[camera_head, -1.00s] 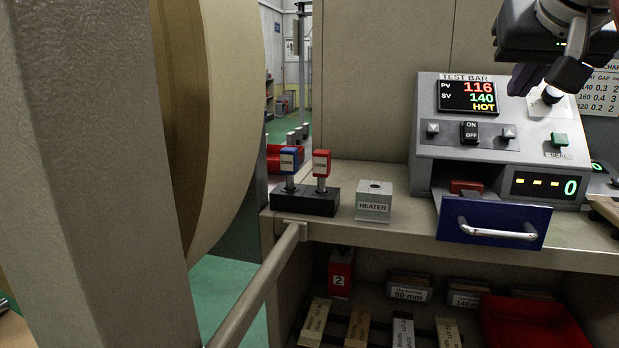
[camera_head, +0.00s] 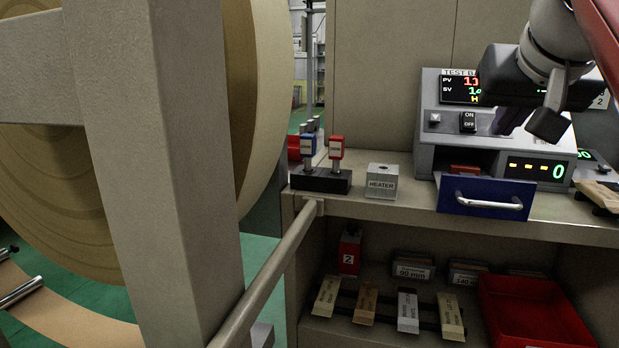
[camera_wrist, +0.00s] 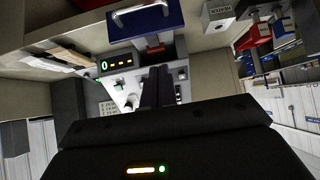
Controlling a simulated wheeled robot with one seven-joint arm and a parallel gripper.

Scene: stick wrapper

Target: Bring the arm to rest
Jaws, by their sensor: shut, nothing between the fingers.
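My gripper (camera_head: 508,121) hangs at the upper right of the head view, in front of the test bar machine (camera_head: 430,150), and hides part of its display and right-hand controls. In the wrist view its two dark fingers (camera_wrist: 157,88) lie side by side, shut and empty, over the machine's panel. I cannot tell whether they touch it; they look apart from it. Part of my arm (camera_head: 556,38) shows above the gripper.
The blue drawer (camera_head: 487,199) stands open below the machine. The heater block (camera_head: 382,183) and a black holder (camera_head: 320,181) with blue and red handles stand left on the shelf. Below are a red tray (camera_head: 535,312) and labelled bars. A large roll (camera_head: 262,90) and post fill the left.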

